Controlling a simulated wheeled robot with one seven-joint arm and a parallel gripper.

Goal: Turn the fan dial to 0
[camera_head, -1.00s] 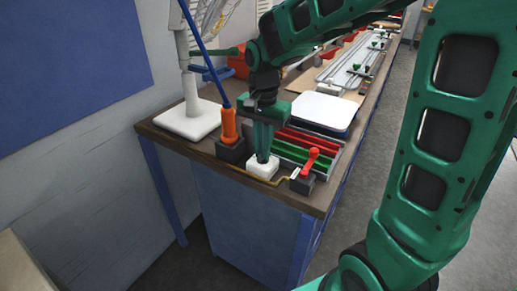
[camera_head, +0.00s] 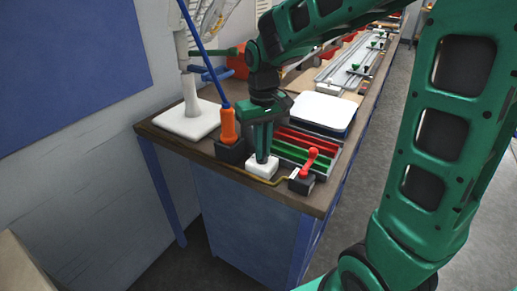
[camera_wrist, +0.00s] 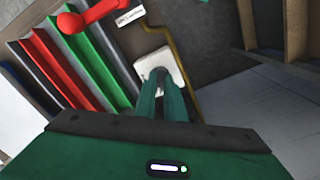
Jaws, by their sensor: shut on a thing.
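A small white dial box (camera_head: 262,168) sits near the front edge of the workbench, and it also shows in the wrist view (camera_wrist: 154,62). My green gripper (camera_head: 263,156) points down onto its top. In the wrist view my gripper (camera_wrist: 165,80) has its two fingers close together at the middle of the box, shut on the dial knob. The fingers cover the knob, so its pointer and any numbers cannot be read. The white fan stand (camera_head: 190,115) stands at the back left of the bench; the fan's upper part is only partly in view.
An orange-handled tool (camera_head: 228,125) stands in a dark block left of the dial. A red lever (camera_head: 308,162) on a dark base is close on the right. Red and green trays (camera_head: 300,148) and a white panel (camera_head: 320,112) lie behind. A yellow cable runs along the front.

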